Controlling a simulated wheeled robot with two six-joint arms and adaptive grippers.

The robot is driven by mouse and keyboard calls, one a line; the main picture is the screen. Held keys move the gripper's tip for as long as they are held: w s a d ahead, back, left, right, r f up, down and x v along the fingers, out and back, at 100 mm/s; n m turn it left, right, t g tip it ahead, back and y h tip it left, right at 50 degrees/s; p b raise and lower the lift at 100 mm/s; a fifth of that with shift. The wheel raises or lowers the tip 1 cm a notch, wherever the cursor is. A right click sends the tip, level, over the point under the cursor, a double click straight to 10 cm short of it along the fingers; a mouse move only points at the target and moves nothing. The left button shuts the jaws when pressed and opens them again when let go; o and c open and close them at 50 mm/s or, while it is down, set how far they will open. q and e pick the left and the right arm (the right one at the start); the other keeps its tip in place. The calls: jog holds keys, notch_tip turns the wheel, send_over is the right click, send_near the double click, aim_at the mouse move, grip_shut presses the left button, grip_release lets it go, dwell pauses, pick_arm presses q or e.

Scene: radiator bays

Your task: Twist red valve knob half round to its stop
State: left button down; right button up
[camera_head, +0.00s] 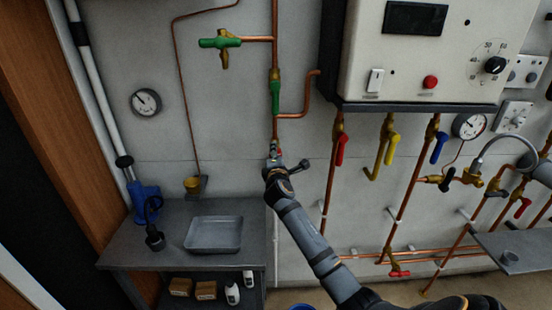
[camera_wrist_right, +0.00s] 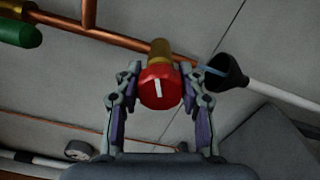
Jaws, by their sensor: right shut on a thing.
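The red valve knob (camera_wrist_right: 160,86) is faceted, with a white line on its face that runs nearly upright in the right wrist view. It sits on a brass stem (camera_wrist_right: 160,50) under a copper pipe. My right gripper (camera_wrist_right: 161,76) has one finger on each side of the knob and is shut on it. In the head view my right gripper (camera_head: 274,153) is at the lower end of the vertical copper pipe (camera_head: 275,120), and the knob is mostly hidden there. My left gripper is not in view.
A white control box (camera_head: 425,65) hangs to the right, with red, yellow and blue lever valves below it. A green-handled valve (camera_head: 275,96) is just above my gripper. A dark cone-shaped fitting (camera_wrist_right: 227,71) is close to the right finger. A bench with a grey tray (camera_head: 214,234) stands lower left.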

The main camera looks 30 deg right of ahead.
jog(key=m+b, duration=0.2)
jog(key=m, duration=0.2)
jog(key=shift+f+m+b, duration=0.15)
jog(key=shift+m+b, duration=0.2)
jog(key=shift+m, duration=0.35)
jog(key=o, duration=1.2)
jog(key=shift+s+a, duration=0.15)
jog(key=shift+s, duration=0.05)
jog(key=v, duration=1.1)
jog(key=shift+s, duration=0.3)
